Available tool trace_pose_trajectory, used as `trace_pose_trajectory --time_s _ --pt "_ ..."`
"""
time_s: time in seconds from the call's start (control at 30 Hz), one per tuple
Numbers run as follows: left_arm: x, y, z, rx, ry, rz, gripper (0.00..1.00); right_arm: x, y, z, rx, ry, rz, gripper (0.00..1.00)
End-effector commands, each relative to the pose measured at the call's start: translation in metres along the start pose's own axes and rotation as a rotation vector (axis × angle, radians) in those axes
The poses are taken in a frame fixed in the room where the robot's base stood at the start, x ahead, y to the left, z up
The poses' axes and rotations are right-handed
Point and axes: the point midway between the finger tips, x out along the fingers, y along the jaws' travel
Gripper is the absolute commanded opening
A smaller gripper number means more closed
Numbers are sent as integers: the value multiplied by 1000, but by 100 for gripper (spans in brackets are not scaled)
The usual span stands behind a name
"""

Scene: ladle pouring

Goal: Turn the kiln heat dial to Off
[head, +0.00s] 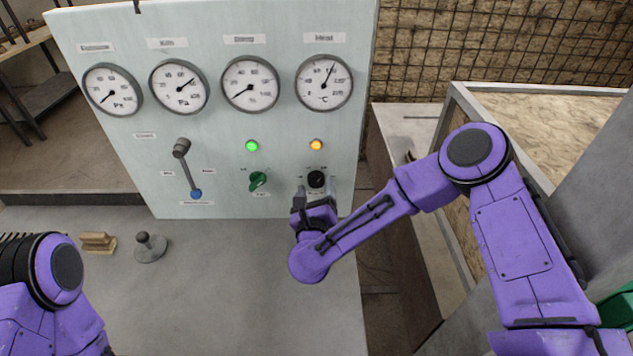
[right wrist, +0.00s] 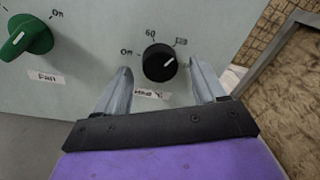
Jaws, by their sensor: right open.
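The kiln heat dial is a black round knob (right wrist: 159,63) on the pale control panel; it also shows in the head view (head: 316,179). Its white pointer mark points up and right, towards a small label past the "60" and away from the left label, which seems to read Off. My right gripper (right wrist: 161,78) is open, with one finger on each side of the dial. The fingers appear apart from the knob; whether either touches it I cannot tell. In the head view my right wrist partly hides the panel below the dial. My left gripper is out of view.
A green fan knob (right wrist: 27,37) sits left of the dial. A lever (head: 188,168) stands farther left, below several round gauges (head: 324,83). Green and orange lamps glow above the knobs. A wooden brush (head: 98,243) and a grey knobbed tool (head: 150,247) lie on the bench.

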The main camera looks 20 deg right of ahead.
Motion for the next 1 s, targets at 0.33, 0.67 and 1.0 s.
trace_pose_trajectory --time_s 0.33,0.67,1.0 --pt "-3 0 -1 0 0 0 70 12 -1 -2 0 1 -2 70" --pt "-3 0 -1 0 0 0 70 12 -1 -1 0 1 -2 15" --pt "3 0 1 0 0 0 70 12 -1 -2 -87 -6 -5 15"
